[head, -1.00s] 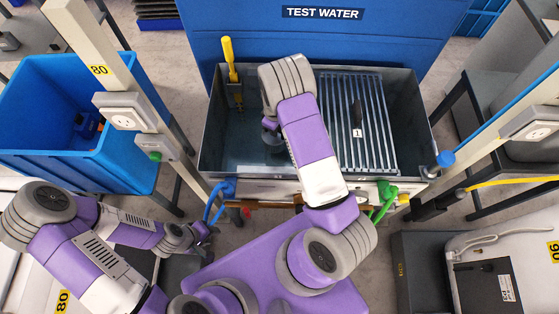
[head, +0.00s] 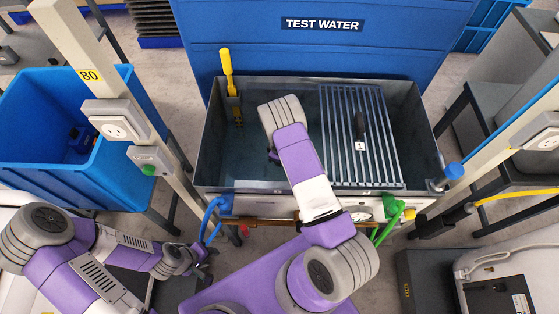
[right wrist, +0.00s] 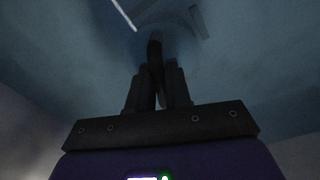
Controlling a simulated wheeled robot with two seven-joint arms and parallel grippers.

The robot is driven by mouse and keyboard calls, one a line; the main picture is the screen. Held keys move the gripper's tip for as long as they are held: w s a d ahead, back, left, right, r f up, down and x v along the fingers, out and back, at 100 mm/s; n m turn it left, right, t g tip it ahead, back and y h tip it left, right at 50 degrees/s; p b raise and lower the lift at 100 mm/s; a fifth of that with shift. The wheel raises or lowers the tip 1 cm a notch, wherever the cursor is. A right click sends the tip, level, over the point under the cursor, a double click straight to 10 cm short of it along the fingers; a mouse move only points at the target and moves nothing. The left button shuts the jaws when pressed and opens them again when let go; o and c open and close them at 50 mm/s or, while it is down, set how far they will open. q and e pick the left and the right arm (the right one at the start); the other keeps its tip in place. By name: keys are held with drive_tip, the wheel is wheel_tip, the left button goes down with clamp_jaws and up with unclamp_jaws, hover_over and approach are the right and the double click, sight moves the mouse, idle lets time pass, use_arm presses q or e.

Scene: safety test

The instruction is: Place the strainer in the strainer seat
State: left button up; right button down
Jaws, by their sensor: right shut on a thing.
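My right gripper (right wrist: 158,88) is shut on a dark upright grip, which I take to be the handle of the strainer (right wrist: 155,50). A faint round outline surrounds it in the dim, bluish tank; I cannot tell whether it is the strainer's disc or the strainer seat. In the head view my right arm reaches down into the left half of the metal tank (head: 212,150) and hides most of the gripper and strainer. My left gripper (head: 207,265) hangs empty left of the tank, outside it; its jaw opening is unclear.
A slatted metal rack (head: 340,150) covers the tank's right half, with a black piece (head: 359,126) tagged 1 on it. A yellow-handled tool (head: 227,75) stands at the back left wall. A blue bin (head: 40,170) and a post with a socket (head: 115,125) stand left.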

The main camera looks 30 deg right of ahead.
drive_tip(key=shift+r, duration=0.15)
drive_tip(key=c, duration=1.1)
unclamp_jaws()
drive_tip(key=shift+o, duration=0.2)
wheel_tip(320, 180, up, 12)
drive_tip(key=p, duration=0.3)
drive_tip(key=shift+s+a, duration=0.25)
drive_tip(key=shift+s, duration=0.05)
